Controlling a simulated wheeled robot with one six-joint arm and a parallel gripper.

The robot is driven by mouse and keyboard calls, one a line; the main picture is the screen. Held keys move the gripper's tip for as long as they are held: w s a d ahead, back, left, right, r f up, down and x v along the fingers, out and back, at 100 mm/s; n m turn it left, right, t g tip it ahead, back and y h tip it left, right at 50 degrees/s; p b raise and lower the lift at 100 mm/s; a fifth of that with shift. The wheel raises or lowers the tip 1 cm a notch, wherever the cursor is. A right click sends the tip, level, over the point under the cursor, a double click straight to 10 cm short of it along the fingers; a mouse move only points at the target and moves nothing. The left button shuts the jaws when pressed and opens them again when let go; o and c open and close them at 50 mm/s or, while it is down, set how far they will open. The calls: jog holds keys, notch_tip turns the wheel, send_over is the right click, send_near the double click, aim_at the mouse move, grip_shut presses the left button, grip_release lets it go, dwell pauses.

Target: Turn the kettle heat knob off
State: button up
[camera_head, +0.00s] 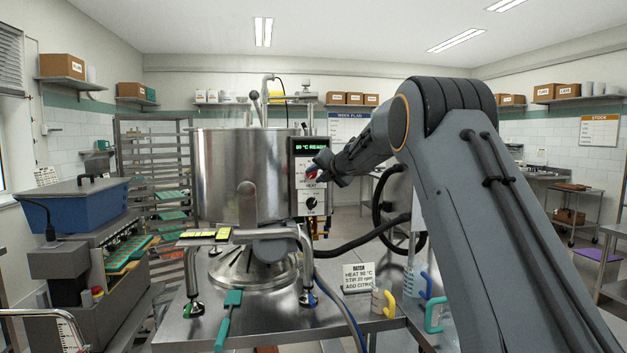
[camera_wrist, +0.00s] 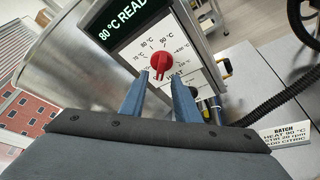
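The steel kettle (camera_head: 240,170) stands on the bench, with a control panel (camera_head: 297,170) on its right side. The panel's green display reads "80 °C READY" as far as the wrist view shows it. The red heat knob (camera_wrist: 161,61) sits on a white dial with temperature marks, above the word HEAT. Its exact setting is hard to read. My gripper (camera_wrist: 158,82) is open and empty, its two blue-grey fingers pointing at the panel. The fingertips are just below the knob in the wrist view; contact cannot be told. In the head view my gripper (camera_head: 319,169) largely hides the knob.
A second, black knob (camera_head: 311,204) sits lower on the panel. A black hose (camera_head: 365,238) runs right from the kettle. A teal-handled spatula (camera_head: 228,312) lies in front.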

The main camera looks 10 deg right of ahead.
jog(key=b+v, duration=0.1)
jog(key=v, duration=0.4)
jog(key=shift+b, duration=0.35)
jog(key=s+d+f+m+g+h, duration=0.3)
jog(key=s+f+m+g+h, duration=0.25)
jog(key=s+f+m, duration=1.65)
jog(key=s+a+f+m+g, duration=0.1)
jog(key=s+f, duration=0.3)
jog(key=s, duration=0.6)
jog(key=s+a+f+m+g+y, duration=0.1)
jog(key=s+f+m+g, duration=0.3)
jog(key=s, duration=0.7)
jog(key=s+a+f+m+g, duration=0.2)
jog(key=s+f, duration=0.4)
jog(key=s, duration=0.5)
jog(key=shift+a+m, duration=0.5)
